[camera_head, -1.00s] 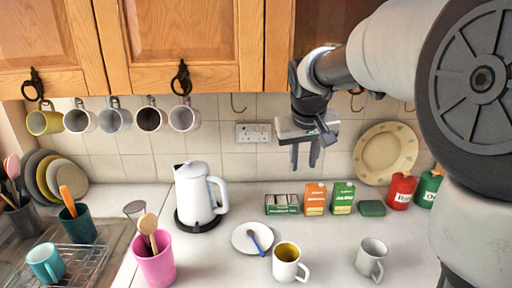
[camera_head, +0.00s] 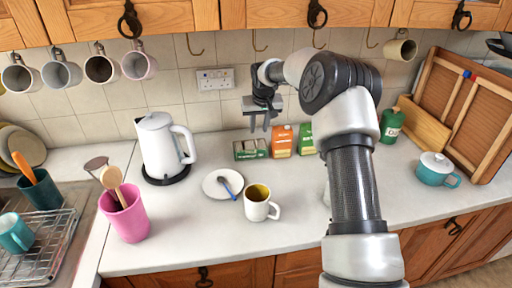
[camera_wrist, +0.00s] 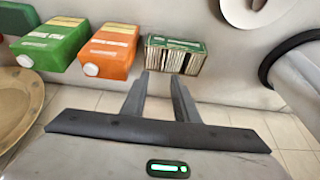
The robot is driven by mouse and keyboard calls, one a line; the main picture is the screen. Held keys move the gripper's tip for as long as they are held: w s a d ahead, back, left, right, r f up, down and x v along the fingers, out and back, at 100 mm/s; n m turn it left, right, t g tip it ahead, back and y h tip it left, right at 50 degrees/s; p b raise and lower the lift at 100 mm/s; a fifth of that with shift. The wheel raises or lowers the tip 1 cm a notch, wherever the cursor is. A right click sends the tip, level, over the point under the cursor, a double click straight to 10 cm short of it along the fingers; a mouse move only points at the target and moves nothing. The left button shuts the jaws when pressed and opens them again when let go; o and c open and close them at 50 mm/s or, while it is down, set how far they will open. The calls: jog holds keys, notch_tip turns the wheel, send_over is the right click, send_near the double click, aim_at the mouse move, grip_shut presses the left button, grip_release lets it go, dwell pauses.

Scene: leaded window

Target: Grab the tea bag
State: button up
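A small open green box (camera_head: 250,149) stands on the counter against the tiled wall, just left of the cartons. In the wrist view the open box (camera_wrist: 174,55) shows a row of pale upright packets, which look like the tea bags (camera_wrist: 170,43). Single bags cannot be told apart in the head view. My gripper (camera_head: 259,127) hangs above the box, fingers pointing down. In the wrist view my gripper (camera_wrist: 160,76) is open and empty, with a gap between the fingers, and its tips line up with the box's near side. Contact is not visible.
An orange carton (camera_head: 282,141) and a green carton (camera_head: 306,138) stand right beside the box. A white kettle (camera_head: 160,147) is to the left. A plate with a blue spoon (camera_head: 213,190) and a mug (camera_head: 258,205) are in front. Cupboards overhang above.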

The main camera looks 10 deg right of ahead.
aim_at(256, 141)
jog(key=x, duration=0.4)
jog(key=p+x, duration=0.1)
jog(key=x, duration=0.2)
jog(key=shift+s+a+f, duration=0.15)
jog(key=shift+a, duration=0.1)
jog(key=shift+s+f, duration=0.1)
jog(key=shift+f, duration=0.05)
grip_shut()
